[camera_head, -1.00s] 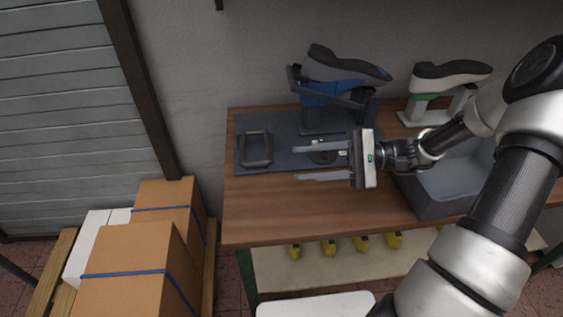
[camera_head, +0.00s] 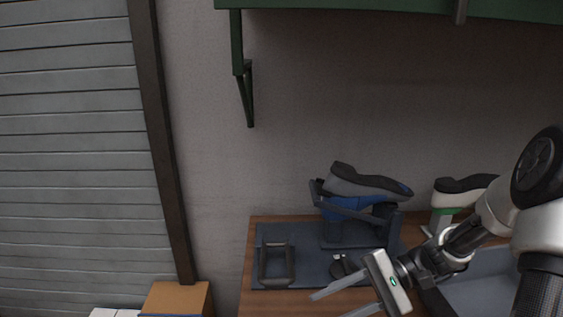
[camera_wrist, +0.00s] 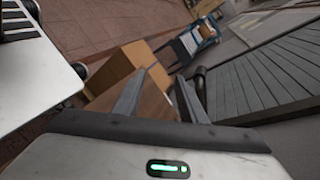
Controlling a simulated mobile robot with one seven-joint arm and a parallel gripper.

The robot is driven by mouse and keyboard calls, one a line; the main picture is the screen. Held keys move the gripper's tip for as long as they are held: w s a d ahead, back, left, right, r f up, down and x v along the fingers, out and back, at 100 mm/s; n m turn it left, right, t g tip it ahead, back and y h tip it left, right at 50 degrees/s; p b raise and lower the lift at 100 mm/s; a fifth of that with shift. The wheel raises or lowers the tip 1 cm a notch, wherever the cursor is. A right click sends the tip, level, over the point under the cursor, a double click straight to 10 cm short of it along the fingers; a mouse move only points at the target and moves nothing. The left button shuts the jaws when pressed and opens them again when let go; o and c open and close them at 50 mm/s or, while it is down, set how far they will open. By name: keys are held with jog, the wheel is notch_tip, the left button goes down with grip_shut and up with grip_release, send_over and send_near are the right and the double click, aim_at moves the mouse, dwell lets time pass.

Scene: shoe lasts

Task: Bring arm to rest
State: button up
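My gripper (camera_head: 338,300) is at the lower middle right of the head view, in front of the workbench mat, with its fingers pointing left. The two fingers are spread apart with nothing between them. In the wrist view the gripper (camera_wrist: 158,100) also shows its fingers apart and empty. My arm comes in from the right edge of the head view.
On the wooden workbench (camera_head: 250,262), a dark mat (camera_head: 308,262) carries a grey frame (camera_head: 277,265) and a blue last stand (camera_head: 350,210). A white-green stand (camera_head: 442,215) and a grey bin (camera_head: 480,290) are at right. A green shelf (camera_head: 350,8) hangs above.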

jog(key=s+d+r+n+t+h, duration=0.35)
jog(key=s+h, duration=0.45)
jog(key=h, duration=0.5)
notch_tip(320, 180, up, 23)
jog(key=s+n+t+p, duration=0.2)
jog(key=n+t+p, duration=0.2)
jog(key=p, duration=0.8)
jog(key=shift+s+a+r+h, duration=0.15)
jog(key=shift+s+a+h, duration=0.1)
jog(key=shift+h, duration=0.15)
